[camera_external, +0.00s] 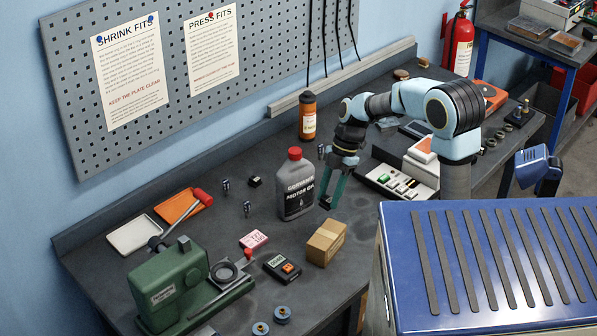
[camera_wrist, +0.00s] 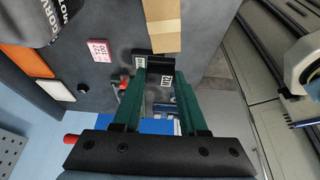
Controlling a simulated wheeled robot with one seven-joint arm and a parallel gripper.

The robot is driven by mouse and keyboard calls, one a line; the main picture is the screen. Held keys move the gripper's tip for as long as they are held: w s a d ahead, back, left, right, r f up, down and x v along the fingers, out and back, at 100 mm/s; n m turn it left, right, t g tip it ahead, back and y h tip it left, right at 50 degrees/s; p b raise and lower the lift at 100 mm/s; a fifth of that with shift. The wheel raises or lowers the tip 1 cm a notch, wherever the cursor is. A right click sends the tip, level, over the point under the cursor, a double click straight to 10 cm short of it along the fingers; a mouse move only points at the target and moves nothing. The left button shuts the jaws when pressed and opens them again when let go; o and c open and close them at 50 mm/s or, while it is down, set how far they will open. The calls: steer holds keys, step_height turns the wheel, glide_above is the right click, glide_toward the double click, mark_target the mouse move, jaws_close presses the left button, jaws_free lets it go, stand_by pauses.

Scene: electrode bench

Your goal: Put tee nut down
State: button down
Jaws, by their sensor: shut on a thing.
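My gripper (camera_external: 326,204) has green fingers and hangs pointing down above the bench, just right of the grey motor oil bottle (camera_external: 296,190) and beyond the cardboard box (camera_external: 325,243). It is shut on the tee nut, which is small and hard to make out at the fingertips. In the wrist view my gripper (camera_wrist: 156,72) reaches away from the camera, with the cardboard box (camera_wrist: 166,25) past its tips. Small black-and-white markings show near the fingertips. A dark shape lies there too; I cannot tell whether it is the tee nut or a thing behind.
The dark bench (camera_external: 215,250) carries a green press (camera_external: 170,290), a pink card (camera_external: 253,240), a black device (camera_external: 282,268), an orange tray (camera_external: 178,208) and a white tray (camera_external: 132,234). Bare bench shows between bottle and box.

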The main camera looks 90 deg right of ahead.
mark_target(325, 235)
step_height(325, 235, down, 10)
steer(key=shift+s+a+r+p, duration=0.1)
steer(key=shift+p, duration=0.8)
steer(key=shift+c, duration=2.2)
jaws_free()
steer(key=b+v, duration=0.1)
steer(key=v, duration=1.1)
steer(key=shift+b, duration=0.4)
